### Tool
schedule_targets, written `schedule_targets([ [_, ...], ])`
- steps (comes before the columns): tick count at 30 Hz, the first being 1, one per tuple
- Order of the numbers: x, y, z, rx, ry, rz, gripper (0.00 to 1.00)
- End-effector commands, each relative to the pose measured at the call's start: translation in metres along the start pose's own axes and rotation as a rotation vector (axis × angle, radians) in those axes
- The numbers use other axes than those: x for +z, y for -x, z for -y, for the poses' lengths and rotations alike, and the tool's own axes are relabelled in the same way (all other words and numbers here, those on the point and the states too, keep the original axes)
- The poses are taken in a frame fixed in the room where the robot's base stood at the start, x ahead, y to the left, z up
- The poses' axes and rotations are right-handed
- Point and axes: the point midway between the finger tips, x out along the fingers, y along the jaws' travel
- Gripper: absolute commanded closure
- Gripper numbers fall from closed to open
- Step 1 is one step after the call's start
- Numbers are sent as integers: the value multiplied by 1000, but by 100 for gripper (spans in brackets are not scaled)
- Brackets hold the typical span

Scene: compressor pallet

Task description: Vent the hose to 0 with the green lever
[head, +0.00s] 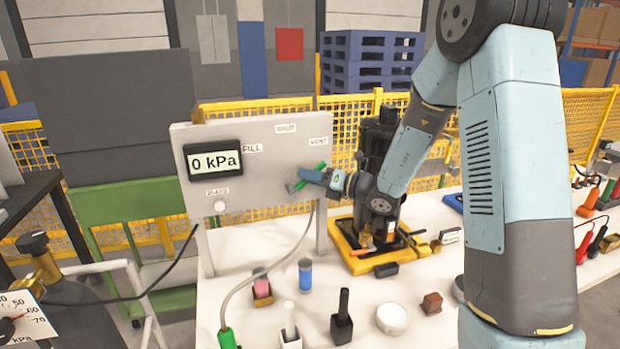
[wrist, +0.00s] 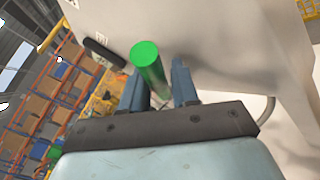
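The green lever (head: 319,167) sits on the right part of the grey panel (head: 262,150). It shows as a green cylinder in the wrist view (wrist: 149,65). My gripper (head: 300,183) is at the panel, beside the lever in the head view. In the wrist view my gripper's two fingers (wrist: 159,84) stand apart, one on each side of the lever, with narrow gaps; contact is not clear. The display (head: 213,160) reads 0 kPa. The hose (head: 263,266) runs down from the panel to a green end fitting (head: 228,339) on the table.
A black and yellow machine (head: 378,225) stands just right of the panel, close under my arm. A blue cylinder (head: 305,275), a black-handled tool (head: 342,319) and a white round lid (head: 392,319) stand on the table (head: 262,240).

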Motion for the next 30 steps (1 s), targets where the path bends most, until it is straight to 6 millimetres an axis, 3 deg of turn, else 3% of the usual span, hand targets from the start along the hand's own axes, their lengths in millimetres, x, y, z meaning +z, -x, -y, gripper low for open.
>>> schedule_targets([
  [6,0,0,0,0,0,0,71],
  [15,0,0,0,-1,0,0,99],
  [30,1,2,1,-4,2,0,100],
])
